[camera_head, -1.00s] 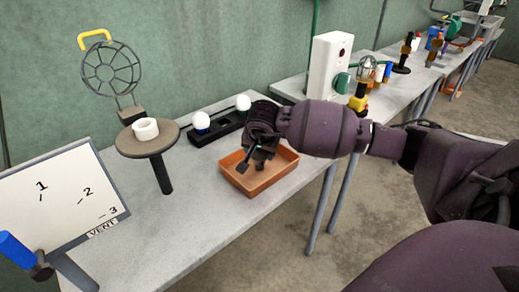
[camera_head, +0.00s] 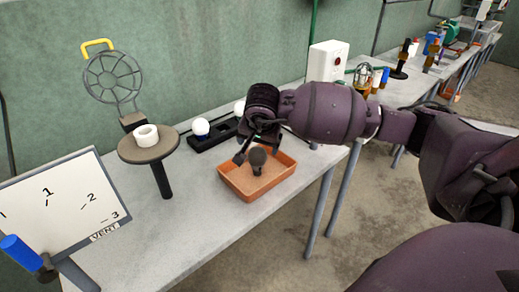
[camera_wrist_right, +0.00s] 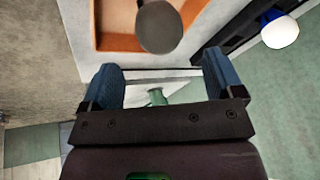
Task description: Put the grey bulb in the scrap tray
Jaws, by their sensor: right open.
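The grey bulb (camera_head: 258,157) is in the orange scrap tray (camera_head: 235,186), its dark round globe uppermost. In the right wrist view the bulb (camera_wrist_right: 160,28) shows in front of the fingers, against the tray (camera_wrist_right: 118,43). My right gripper (camera_head: 256,154) is above the tray's back left part, beside the bulb. In the wrist view its two blue fingers (camera_wrist_right: 160,80) are wide apart, with nothing held between them. I cannot tell whether the bulb is fully at rest on the tray floor. My left gripper is not in view.
A black holder (camera_head: 215,137) with white bulbs (camera_head: 200,127) stands behind the tray. A sign board (camera_head: 60,205) is at front left. Bare table lies in front of the tray.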

